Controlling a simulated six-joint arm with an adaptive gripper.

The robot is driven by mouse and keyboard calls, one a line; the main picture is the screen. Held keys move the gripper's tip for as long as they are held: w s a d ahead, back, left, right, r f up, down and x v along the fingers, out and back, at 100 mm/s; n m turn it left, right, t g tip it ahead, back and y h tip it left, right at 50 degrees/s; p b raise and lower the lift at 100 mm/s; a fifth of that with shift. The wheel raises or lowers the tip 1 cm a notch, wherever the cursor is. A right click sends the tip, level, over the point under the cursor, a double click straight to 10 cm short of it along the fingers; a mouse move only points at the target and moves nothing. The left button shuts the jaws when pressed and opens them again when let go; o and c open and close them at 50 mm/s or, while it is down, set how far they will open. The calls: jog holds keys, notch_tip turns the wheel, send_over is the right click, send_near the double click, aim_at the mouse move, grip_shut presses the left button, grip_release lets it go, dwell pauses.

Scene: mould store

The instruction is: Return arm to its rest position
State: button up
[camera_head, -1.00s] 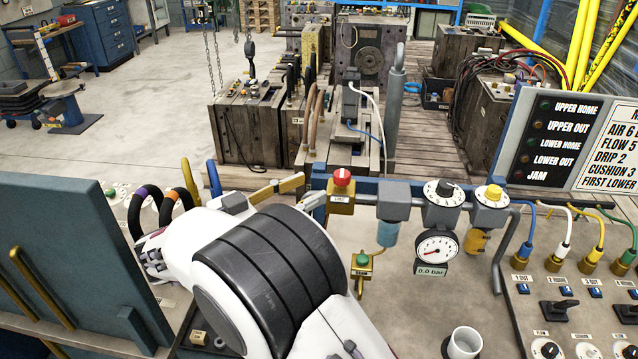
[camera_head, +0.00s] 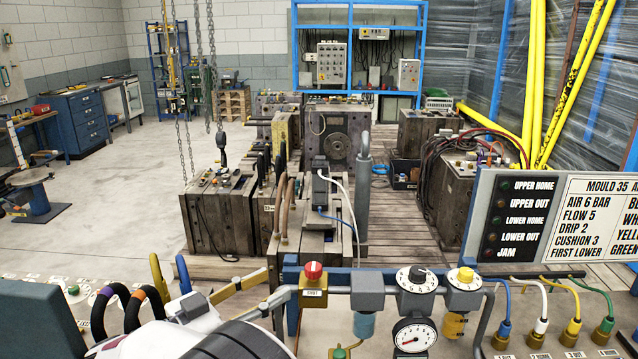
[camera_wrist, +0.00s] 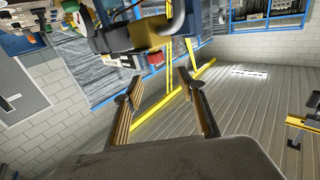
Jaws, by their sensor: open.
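My gripper (camera_wrist: 160,78) shows in the wrist view with its two brown fingers spread wide apart and nothing between them. A red knob (camera_wrist: 155,58) and dark fittings lie beyond the fingertips there. In the head view my white and black arm enters at the bottom edge, left of the middle, and is mostly cut off.
A red-topped valve (camera_head: 313,285), a dial gauge (camera_head: 415,336) and a yellow-topped regulator (camera_head: 462,290) stand right of my arm. A sign board (camera_head: 560,215) is at the right. Looped hoses (camera_head: 150,300) and a blue-grey panel (camera_head: 38,322) are at the left. Mould blocks (camera_head: 225,215) stand behind.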

jog(key=w+d+r+n+t+y, duration=0.2)
jog(key=w+d+r+t+y, duration=0.15)
jog(key=w+r+y, duration=0.5)
jog(key=d+r+n+y, duration=0.4)
jog(key=r+n+y, duration=0.15)
jog(key=r, duration=0.35)
jog(key=s+d+f+g, duration=0.3)
jog(key=s+d+f, duration=0.3)
jog(key=s, duration=0.6)
jog(key=s+d+f+n+g, duration=0.1)
jog(key=s+d+f+g, duration=0.3)
jog(key=s+d+f, duration=0.3)
jog(key=s+d+f+g+h, duration=0.1)
jog(key=s+d+f+g, duration=0.2)
jog(key=s, duration=1.4)
jog(key=d+f, duration=0.3)
jog(key=d, duration=0.3)
jog(key=shift+s+f+n+g, duration=0.15)
jog(key=shift+s+n+g, duration=0.15)
jog(key=shift+n+g, duration=0.05)
